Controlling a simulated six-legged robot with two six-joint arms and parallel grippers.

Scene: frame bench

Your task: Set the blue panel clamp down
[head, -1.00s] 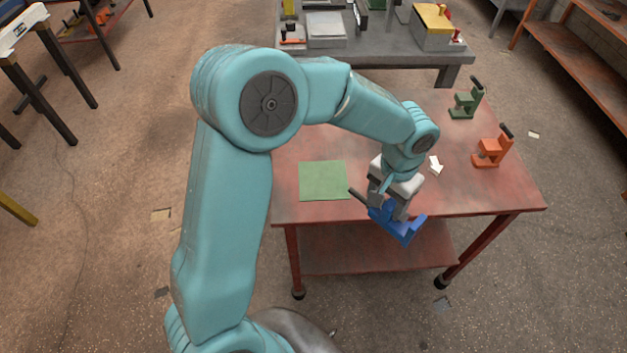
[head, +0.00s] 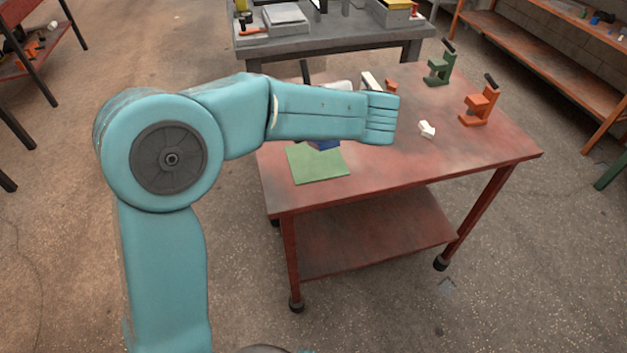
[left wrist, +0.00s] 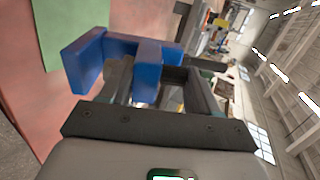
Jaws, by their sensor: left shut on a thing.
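The blue panel clamp (left wrist: 90,62) is held in my left gripper (left wrist: 158,80), whose grey fingers close on its blue body in the left wrist view. In the head view my forearm hides most of the clamp; a small blue part (head: 325,145) shows below the arm, at the far edge of the green mat (head: 318,168). The mat also fills the upper left of the left wrist view (left wrist: 72,25). I cannot tell whether the clamp touches the mat or table. My right gripper is not in view.
The red table (head: 400,165) has a green clamp (head: 438,68) and an orange clamp (head: 480,103) at its right side. A white arrow-shaped piece (head: 427,129) lies nearer the middle. A grey bench (head: 345,38) stands behind. The table's front right is clear.

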